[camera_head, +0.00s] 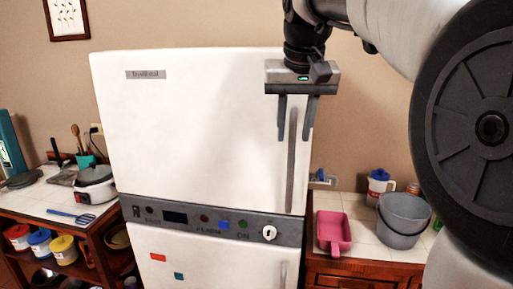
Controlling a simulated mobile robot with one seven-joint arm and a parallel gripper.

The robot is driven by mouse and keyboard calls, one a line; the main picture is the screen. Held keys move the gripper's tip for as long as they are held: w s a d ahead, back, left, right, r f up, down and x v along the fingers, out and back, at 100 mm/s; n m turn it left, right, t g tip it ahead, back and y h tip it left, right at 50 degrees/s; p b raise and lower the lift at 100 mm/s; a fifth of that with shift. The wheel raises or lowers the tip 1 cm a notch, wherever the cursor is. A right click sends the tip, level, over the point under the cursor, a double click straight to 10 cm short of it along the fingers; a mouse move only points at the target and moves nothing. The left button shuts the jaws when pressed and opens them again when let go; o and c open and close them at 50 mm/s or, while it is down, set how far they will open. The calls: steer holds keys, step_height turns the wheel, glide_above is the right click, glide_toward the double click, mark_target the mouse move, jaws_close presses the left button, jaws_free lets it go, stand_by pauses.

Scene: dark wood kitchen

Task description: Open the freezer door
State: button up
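A white freezer stands in the middle of the head view, with its upper door (195,130) closed above a grey control panel (212,221). A long vertical grey handle (291,160) runs along the right side of this door. My gripper (297,138) points down at the upper right of the door, its two dark fingers apart. The handle's top shows between the fingers in the picture. I cannot tell the gap in depth or whether they touch. A lower white door (190,258) is partly in view, with its own handle (283,275).
The left counter holds a slow cooker (95,185), a blue spatula (72,216) and utensils in a teal cup (86,160). My arm covers the right side.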

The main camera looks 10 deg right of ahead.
mark_target(293, 137)
steer(key=x, duration=0.5)
jaws_close()
